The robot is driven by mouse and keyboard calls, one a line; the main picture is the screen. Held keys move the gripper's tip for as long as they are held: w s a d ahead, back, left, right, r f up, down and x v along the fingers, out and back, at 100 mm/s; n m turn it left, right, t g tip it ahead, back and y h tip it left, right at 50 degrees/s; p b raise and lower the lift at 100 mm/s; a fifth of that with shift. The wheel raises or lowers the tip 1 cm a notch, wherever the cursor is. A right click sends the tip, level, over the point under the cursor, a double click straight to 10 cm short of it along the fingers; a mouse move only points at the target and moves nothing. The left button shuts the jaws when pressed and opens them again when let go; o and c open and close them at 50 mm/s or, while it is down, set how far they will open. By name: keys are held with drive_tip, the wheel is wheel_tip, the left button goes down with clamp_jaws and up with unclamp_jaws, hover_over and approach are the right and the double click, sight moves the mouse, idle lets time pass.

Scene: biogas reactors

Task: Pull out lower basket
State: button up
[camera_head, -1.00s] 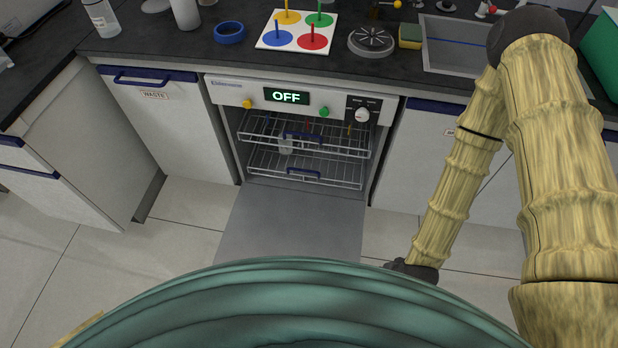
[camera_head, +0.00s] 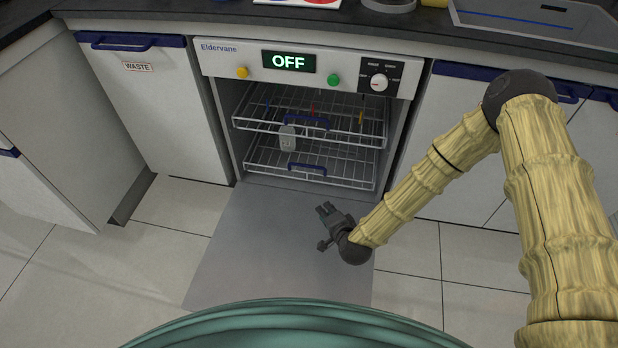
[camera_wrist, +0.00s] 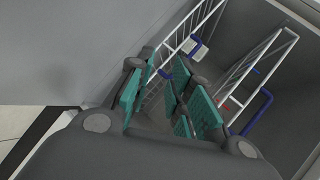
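The lower basket (camera_head: 335,172) is a wire rack low inside the open dishwasher, with a blue handle (camera_head: 307,168) at its front. It appears pushed in. In the wrist view, a blue handle (camera_wrist: 165,73) shows near the fingers, partly hidden by them. My gripper (camera_head: 325,226) is above the lowered door, in front of and a little below the lower handle, apart from it. Its teal-padded fingers (camera_wrist: 165,98) are spread, with nothing held between them.
The upper basket (camera_head: 350,128) has its own blue handle (camera_head: 305,120). A pale container (camera_head: 287,137) shows at the left between the baskets; its support is unclear. The grey door (camera_head: 240,245) lies lowered in front. The display (camera_head: 288,62) reads OFF. Floor is free on both sides.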

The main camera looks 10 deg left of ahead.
sight(310, 167)
drive_tip(key=shift+w+a+f+m+t+b, duration=0.8)
drive_tip(key=shift+w+a+b, duration=1.25)
drive_tip(key=shift+w, duration=1.6)
drive_tip(key=shift+w+a+f+m+t+b, duration=0.8)
drive_tip(key=shift+w+a+b, duration=0.6)
drive_tip(key=shift+w+b, duration=1.8)
drive_tip(key=shift+w+a+f+m+t+b, duration=0.75)
drive_tip(key=shift+w+a+b, duration=1.1)
drive_tip(key=shift+w, duration=2.25)
drive_tip(key=shift+d+r+m, duration=0.15)
drive_tip(key=shift+r+m, duration=0.05)
drive_tip(key=shift+m, duration=0.05)
clamp_jaws()
